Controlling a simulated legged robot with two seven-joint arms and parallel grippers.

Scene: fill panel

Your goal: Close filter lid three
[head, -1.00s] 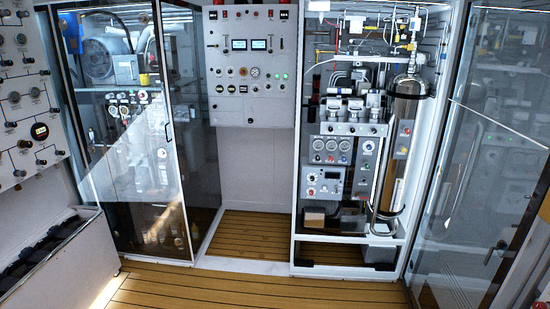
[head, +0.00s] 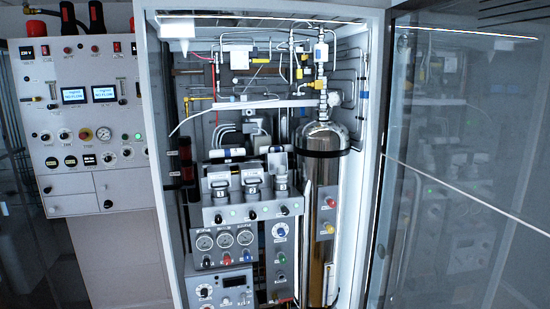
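Three filter housings stand in a row on a grey block (head: 252,212) inside the open cabinet. The left filter (head: 219,187) and middle filter (head: 252,182) have metal tops. The right filter (head: 279,172) has a dark and silver part standing above it. The lids are too small to tell clearly which are open or shut. Neither of my grippers is in view.
A tall shiny cylinder (head: 321,190) stands right of the filters. Gauges (head: 225,240) and knobs sit below them, and thin pipes above. A glass door (head: 460,170) stands at the right. A control panel (head: 90,130) hangs at the left.

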